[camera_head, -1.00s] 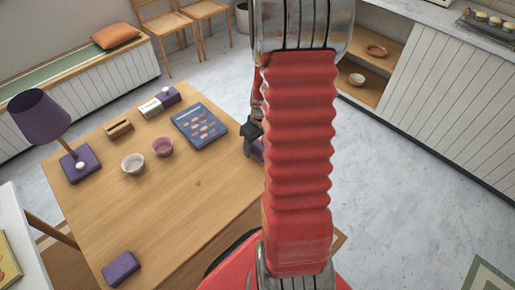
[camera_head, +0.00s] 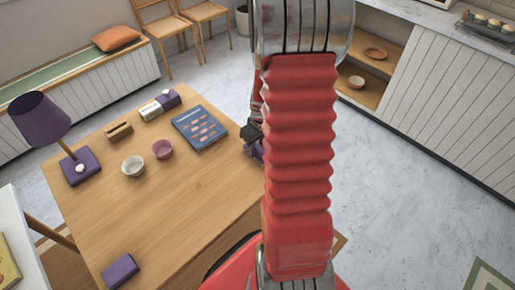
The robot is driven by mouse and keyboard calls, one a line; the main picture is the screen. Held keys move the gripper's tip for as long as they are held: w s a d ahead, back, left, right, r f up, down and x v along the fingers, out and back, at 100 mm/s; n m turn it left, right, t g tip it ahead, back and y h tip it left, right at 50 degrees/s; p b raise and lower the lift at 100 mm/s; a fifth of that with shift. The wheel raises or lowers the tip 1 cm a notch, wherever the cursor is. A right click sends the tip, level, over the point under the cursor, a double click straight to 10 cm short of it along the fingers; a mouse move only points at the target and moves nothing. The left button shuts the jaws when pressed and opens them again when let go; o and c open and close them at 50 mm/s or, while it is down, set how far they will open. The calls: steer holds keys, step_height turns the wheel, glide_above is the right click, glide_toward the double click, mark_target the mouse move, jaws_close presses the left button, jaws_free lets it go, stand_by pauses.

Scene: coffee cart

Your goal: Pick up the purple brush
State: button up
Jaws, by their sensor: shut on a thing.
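My gripper (camera_head: 252,135) is at the right edge of the wooden table, partly hidden behind my red arm. It is shut on a small purple thing (camera_head: 257,152), which looks to be the purple brush. Only part of the purple thing shows at the table edge; the rest is behind my arm, so its full shape and whether it touches the table cannot be told.
The wooden table (camera_head: 190,215) holds a blue book (camera_head: 200,127), a pink bowl (camera_head: 162,149), a white bowl (camera_head: 133,166), a purple lamp (camera_head: 40,117), a brown block (camera_head: 118,131), a purple-and-white item (camera_head: 160,104) and a purple box (camera_head: 121,271). Its middle is clear.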

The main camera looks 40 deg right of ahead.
step_height(320, 180, up, 10)
steer(key=shift+r, duration=0.2)
stand_by(0.3)
steer(key=o, duration=0.5)
steer(key=c, duration=0.4)
steer(key=shift+w+a, duration=0.35)
steer(key=shift+w, duration=0.1)
steer(key=w+a, duration=0.8)
steer(key=a, duration=0.5)
steer(key=w+a+r, duration=0.1)
steer(key=w+a, duration=0.7)
steer(key=a, duration=0.5)
steer(key=shift+r, duration=0.2)
steer(key=shift+a, duration=0.15)
